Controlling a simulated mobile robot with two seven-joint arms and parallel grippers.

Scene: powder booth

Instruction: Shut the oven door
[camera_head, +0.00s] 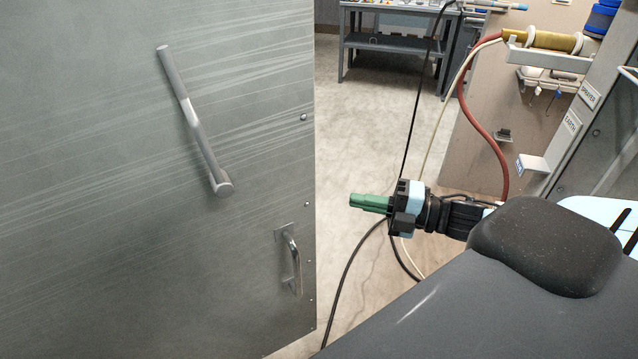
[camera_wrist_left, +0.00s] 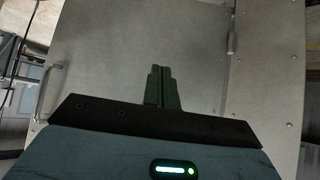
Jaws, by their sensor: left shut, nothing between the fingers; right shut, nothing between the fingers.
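A large grey metal panel, which looks like the oven door (camera_head: 90,210), fills the left of the head view. It carries a long slanted bar handle (camera_head: 196,125) and a smaller D-shaped handle (camera_head: 291,262) near its right edge. My right gripper (camera_head: 354,202), with green fingers, is shut and empty, to the right of the panel edge and apart from it. The left wrist view shows my left gripper (camera_wrist_left: 160,70) shut and empty before a grey panel (camera_wrist_left: 110,60); whether it touches cannot be told. That panel has a handle (camera_wrist_left: 45,92) at left and a hinge (camera_wrist_left: 231,38) at right.
Dark cables and a red hose (camera_head: 485,130) hang behind my right gripper. A board with a yellow spool (camera_head: 545,40) and labelled brackets stands at the upper right. A grey workbench (camera_head: 390,45) stands at the back. Bare floor (camera_head: 365,120) shows beyond the panel edge.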

